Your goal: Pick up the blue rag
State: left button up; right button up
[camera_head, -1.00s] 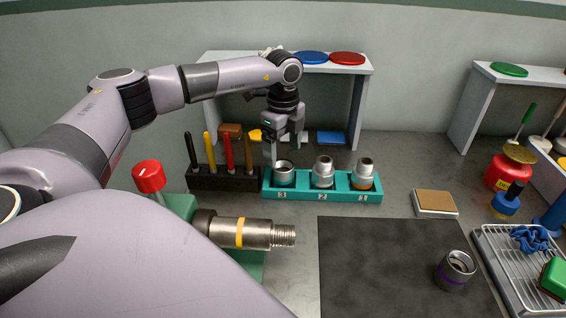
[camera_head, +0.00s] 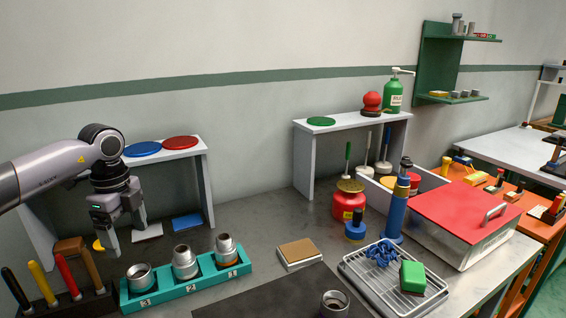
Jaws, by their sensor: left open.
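The blue rag (camera_head: 382,254) is a crumpled bundle lying on a wire rack tray (camera_head: 361,278) at the lower right of the head view. A green block (camera_head: 412,277) sits beside it on the same rack. My left gripper (camera_head: 127,244) is open and empty, pointing down above the back of the bench at the left, close behind the teal holder. It is far to the left of the rag. My right gripper is not in view.
A teal holder (camera_head: 190,287) with several metal fittings stands at the lower left. A red can (camera_head: 348,206), a blue bottle (camera_head: 395,214) and a red-lidded metal box (camera_head: 468,215) stand around the rack's back and right. A brown-topped pad (camera_head: 300,252) lies left of the rack.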

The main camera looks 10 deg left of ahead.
aim_at(384, 252)
jog(key=k+l, duration=0.75)
jog(key=l, duration=0.25)
